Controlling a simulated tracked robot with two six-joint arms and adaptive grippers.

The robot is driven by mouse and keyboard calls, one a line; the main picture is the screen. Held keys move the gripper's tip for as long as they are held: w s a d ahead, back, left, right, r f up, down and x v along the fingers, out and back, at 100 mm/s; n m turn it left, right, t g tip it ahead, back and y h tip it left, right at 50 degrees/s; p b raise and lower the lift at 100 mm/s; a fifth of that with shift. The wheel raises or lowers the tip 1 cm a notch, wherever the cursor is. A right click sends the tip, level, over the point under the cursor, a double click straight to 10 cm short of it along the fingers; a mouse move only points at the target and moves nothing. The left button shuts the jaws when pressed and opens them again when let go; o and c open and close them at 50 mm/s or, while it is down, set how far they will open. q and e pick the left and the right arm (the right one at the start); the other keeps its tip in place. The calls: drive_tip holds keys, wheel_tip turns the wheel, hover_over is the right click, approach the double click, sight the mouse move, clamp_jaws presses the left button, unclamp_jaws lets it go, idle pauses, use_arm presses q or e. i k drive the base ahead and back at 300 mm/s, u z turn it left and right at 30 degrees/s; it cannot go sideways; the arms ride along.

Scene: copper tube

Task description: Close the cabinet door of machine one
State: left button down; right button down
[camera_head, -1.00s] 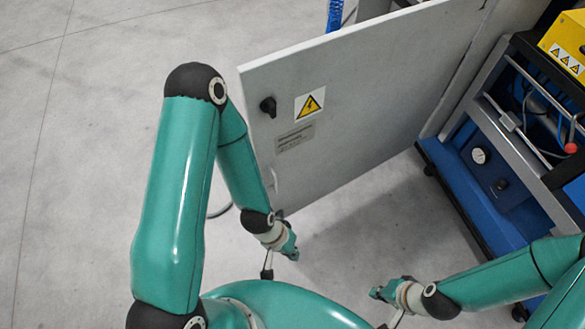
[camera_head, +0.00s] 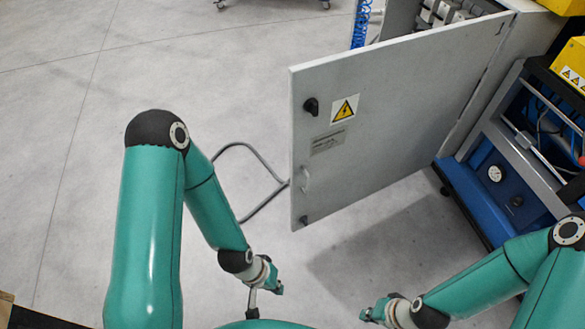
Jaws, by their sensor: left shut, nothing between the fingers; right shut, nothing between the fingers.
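The grey cabinet door (camera_head: 410,110) stands wide open, swung out from the cabinet (camera_head: 535,45) at the upper right. It bears a black knob (camera_head: 311,107), a yellow warning sign (camera_head: 344,109) and a small light handle (camera_head: 305,179) near its free edge. My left gripper (camera_head: 277,289) is shut and empty, low and to the left of the door's free lower corner, apart from it. My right gripper (camera_head: 367,314) is shut and empty near the bottom of the view, below the door and apart from it.
A blue and grey machine frame (camera_head: 480,190) with a gauge stands right of the door. A yellow box (camera_head: 572,65) sits above it. A grey cable (camera_head: 265,165) lies on the floor left of the door. A blue coiled hose (camera_head: 361,22) hangs behind. Open floor lies to the left.

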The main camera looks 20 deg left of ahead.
sight(386, 110)
drive_tip(key=u, duration=0.4)
drive_tip(key=i, duration=0.25)
drive_tip(key=u, duration=1.3)
drive_tip(key=i, duration=0.55)
drive_tip(key=z, duration=1.8)
